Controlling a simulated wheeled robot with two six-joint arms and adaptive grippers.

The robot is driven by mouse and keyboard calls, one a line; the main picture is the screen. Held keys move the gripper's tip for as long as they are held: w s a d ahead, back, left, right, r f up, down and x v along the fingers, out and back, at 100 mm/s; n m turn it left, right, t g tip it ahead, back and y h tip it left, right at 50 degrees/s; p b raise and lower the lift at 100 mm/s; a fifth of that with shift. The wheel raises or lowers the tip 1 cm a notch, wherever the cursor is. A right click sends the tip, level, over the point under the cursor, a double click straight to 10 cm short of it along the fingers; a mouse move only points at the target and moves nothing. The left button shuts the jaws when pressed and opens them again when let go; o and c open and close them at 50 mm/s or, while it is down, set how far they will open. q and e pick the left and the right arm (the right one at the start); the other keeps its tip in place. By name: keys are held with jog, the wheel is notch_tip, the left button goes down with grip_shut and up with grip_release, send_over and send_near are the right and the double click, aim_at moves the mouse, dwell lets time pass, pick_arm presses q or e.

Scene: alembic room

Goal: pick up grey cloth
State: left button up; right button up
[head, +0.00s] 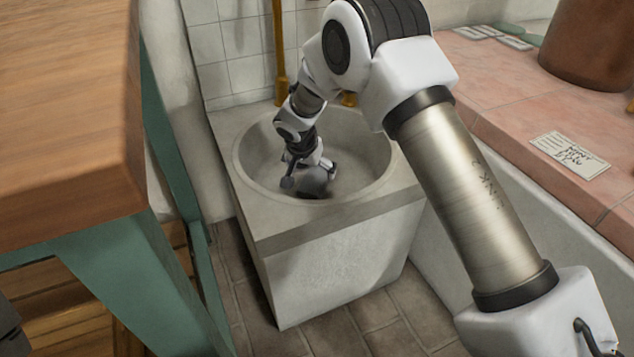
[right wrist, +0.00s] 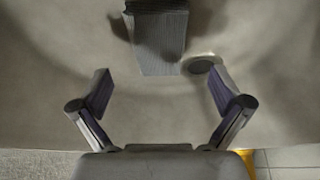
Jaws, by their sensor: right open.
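The grey cloth (right wrist: 158,42) is a ribbed, folded block near the top middle of the right wrist view, lying in the pale stone basin (head: 378,160). In the head view a grey shape (head: 314,181) at my right gripper looks like the cloth, partly hidden by the fingers. My right gripper (head: 309,177) reaches down into the basin. In the right wrist view its two fingers (right wrist: 161,90) are spread wide with nothing between them, and the cloth is just beyond their tips. My left gripper is not in view.
The basin's rim (head: 240,170) surrounds my right gripper. A dark round drain (right wrist: 202,66) is beside the cloth. A wooden-topped teal table (head: 70,120) stands at left. A pink tiled counter (head: 520,100) with a paper note (head: 570,155) and brown pot (head: 590,45) is at right.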

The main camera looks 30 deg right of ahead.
aim_at(315, 179)
jog(key=b+x, duration=0.3)
jog(key=x, duration=0.2)
jog(key=shift+d+f, duration=0.1)
jog(key=shift+f, duration=0.3)
jog(key=shift+r, duration=0.15)
jog(key=c, duration=1.3)
notch_tip(315, 179, up, 10)
jog(key=p, duration=0.5)
